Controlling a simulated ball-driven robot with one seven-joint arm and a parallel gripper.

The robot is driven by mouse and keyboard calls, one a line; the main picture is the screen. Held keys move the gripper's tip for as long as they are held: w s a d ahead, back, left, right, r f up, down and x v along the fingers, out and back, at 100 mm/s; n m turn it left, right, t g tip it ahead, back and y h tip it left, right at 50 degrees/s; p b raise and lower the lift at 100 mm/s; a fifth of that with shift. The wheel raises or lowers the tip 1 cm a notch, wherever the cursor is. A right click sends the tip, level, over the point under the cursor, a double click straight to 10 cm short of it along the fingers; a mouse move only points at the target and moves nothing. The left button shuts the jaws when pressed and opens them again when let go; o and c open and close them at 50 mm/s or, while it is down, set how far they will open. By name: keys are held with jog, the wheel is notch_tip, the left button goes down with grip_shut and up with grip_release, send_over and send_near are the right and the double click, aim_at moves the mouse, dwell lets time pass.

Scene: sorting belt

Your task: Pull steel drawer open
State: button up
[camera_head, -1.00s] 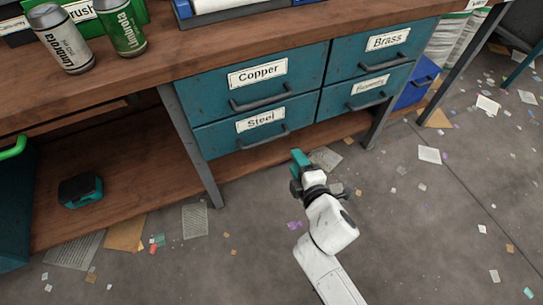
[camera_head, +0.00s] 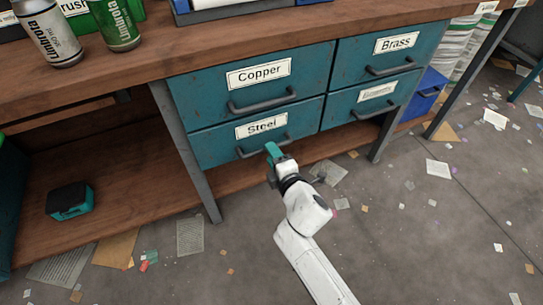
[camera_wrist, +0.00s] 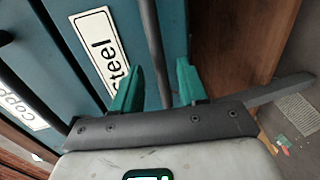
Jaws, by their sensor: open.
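The steel drawer (camera_head: 215,150) is the teal lower-left drawer under the bench, with a white "Steel" label. It looks shut, with its front in line with the drawers around it. Its dark bar handle (camera_head: 249,151) is partly hidden by my gripper (camera_head: 272,151), which is at the handle's right part. In the wrist view, the handle (camera_wrist: 152,40) runs between the two green fingers of my gripper (camera_wrist: 160,78). The fingers are open, one on each side of the bar, with gaps showing. The "Steel" label (camera_wrist: 99,45) is left of the fingers.
The copper drawer (camera_head: 215,92) is directly above, and the brass drawer (camera_head: 400,58) is upper right. A metal bench leg (camera_head: 185,150) stands left of the drawers. A wooden lower shelf (camera_head: 140,215) runs beneath. The floor in front has only scattered paper scraps.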

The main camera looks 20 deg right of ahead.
jog(key=shift+w+f, duration=0.1)
jog(key=shift+w, duration=0.6)
jog(key=shift+c, duration=0.3)
grip_shut()
